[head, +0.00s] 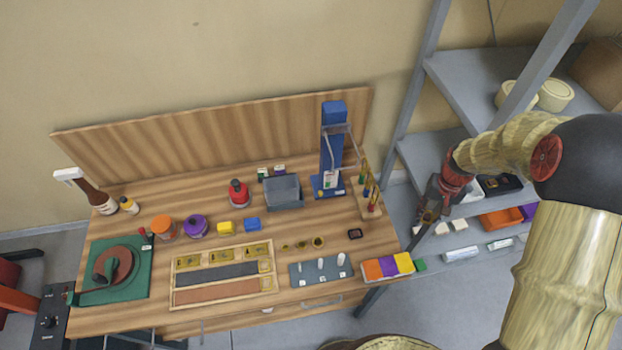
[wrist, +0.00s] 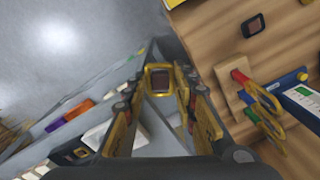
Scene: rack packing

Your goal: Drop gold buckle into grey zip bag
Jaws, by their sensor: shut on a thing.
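My gripper (wrist: 160,88) is shut on the gold buckle (wrist: 160,69), a small squarish gold frame with a dark middle, held between the fingertips. In the head view my gripper (head: 430,208) hangs just right of the table's right edge, in front of the grey shelves. The buckle is too small there to make out clearly. An open, boxy grey container (head: 283,193) stands at the back middle of the table, left of the blue stand. I cannot tell whether it is the grey zip bag; no zip shows.
A tall blue stand (head: 333,145) and a wooden rack with coloured handles (head: 369,195) stand at the table's right. A dark square piece (head: 355,233) lies in front. Grey shelves (head: 440,155) hold bins. A partitioned wooden tray (head: 222,274) fills the front middle.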

